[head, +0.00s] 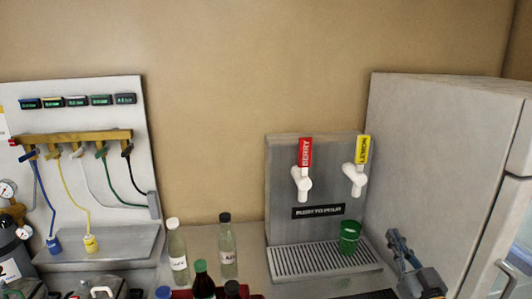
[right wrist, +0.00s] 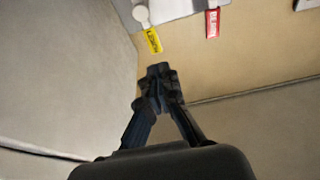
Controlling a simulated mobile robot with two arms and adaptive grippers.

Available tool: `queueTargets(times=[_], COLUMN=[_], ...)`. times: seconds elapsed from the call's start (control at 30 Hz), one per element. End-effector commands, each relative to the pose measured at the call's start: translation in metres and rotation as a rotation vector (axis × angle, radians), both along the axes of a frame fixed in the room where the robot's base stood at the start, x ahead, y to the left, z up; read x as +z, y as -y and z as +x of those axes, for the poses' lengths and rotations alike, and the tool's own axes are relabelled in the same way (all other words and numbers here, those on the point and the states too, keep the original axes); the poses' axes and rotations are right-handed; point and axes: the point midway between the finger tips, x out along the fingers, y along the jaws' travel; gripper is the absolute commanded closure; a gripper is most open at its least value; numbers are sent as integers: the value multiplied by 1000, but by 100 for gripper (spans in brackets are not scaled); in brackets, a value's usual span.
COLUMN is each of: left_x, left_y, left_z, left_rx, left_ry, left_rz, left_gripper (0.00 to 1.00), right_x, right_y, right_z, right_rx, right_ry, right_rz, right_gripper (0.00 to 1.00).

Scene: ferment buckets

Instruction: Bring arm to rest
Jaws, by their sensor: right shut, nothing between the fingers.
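My right gripper (head: 395,238) shows at the lower right of the head view, between the tap unit and the grey fridge-like cabinet (head: 440,150). In the right wrist view my right gripper (right wrist: 158,72) has its fingertips together with nothing between them. They point toward the wall and the taps. My left gripper is not in the head view.
The tap unit (head: 284,207) has a red-handled tap (head: 304,165) and a yellow-handled tap (head: 358,170). A green cup (head: 349,238) stands on its drip tray (head: 310,262), close to my right gripper. Bottles (head: 228,248) stand left of it. A hose panel (head: 95,170) is at far left.

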Motion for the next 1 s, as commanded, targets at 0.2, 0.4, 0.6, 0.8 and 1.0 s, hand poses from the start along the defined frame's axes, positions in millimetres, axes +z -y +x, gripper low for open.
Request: queueTargets(times=[0.2, 0.4, 0.6, 0.8, 1.0], left_x=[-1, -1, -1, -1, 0], left_y=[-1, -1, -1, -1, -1], left_z=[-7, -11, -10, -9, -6], left_rx=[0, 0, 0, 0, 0], left_ry=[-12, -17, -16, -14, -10], left_rz=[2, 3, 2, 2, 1], left_gripper=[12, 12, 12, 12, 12], right_x=[-83, -188, -247, -270, -278], right_y=[-29, -60, -75, -82, -86], right_z=[-28, -109, -201, -272, -334], right_rx=[-9, -14, -11, -3, 9], right_ry=[-303, -748, -1104, -1343, -1541], right_rz=[-47, -123, -187, -226, -251], right_gripper=[100, 100, 100, 100, 100])
